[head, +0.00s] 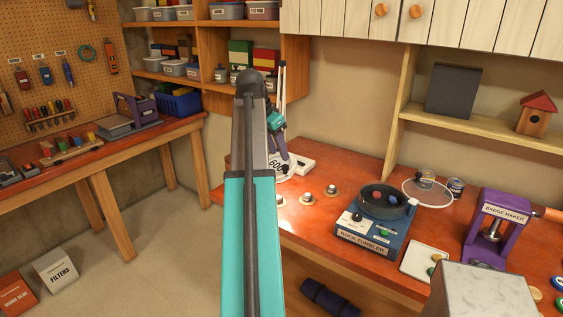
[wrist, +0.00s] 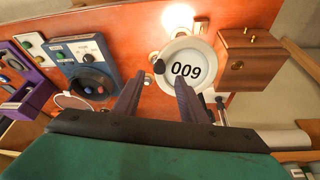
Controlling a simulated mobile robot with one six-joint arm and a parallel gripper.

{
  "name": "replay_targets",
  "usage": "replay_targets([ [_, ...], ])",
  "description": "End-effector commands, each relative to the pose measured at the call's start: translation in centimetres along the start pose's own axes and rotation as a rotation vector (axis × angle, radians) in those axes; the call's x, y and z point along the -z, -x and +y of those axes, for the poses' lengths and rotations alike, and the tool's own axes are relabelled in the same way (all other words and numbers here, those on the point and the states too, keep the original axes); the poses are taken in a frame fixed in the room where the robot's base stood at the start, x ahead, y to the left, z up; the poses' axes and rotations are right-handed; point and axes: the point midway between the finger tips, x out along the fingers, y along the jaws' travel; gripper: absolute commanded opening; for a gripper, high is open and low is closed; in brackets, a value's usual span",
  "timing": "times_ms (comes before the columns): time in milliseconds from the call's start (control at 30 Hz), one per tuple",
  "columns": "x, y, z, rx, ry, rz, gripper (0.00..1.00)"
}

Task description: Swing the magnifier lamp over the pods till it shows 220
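A round white disc with a pale rim (wrist: 208,48), apparently the magnifier lamp's head, shows large black digits. They read 009 in the wrist view and part of 600 in the head view (head: 285,172), where my arm hides some of it. A dark knob (wrist: 158,66) sits at the disc's edge, with a bright glow beyond. My gripper (wrist: 158,88) is open, its purple fingers apart just short of the knob, with nothing between them. Small pale discs with knobs (head: 306,198) stand on the red bench; I cannot tell whether these are the pods.
A blue rock tumbler (head: 372,235), a round clear lens (head: 427,192) and a purple badge maker (head: 496,225) stand right of the discs. A wooden box (wrist: 250,60) stands beside the numbered disc. A shelf (head: 480,130) overhangs the bench's right back.

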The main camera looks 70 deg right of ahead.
Motion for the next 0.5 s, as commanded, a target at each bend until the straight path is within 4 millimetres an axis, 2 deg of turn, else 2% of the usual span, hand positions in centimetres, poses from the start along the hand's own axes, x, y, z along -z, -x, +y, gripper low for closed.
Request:
replay_targets([
  [300,-0.1,-3.5,0.1,-0.001,0.001,-0.001,0.39],
  [500,0.0,-5.2,0.0,0.000,0.001,-0.001,0.39],
])
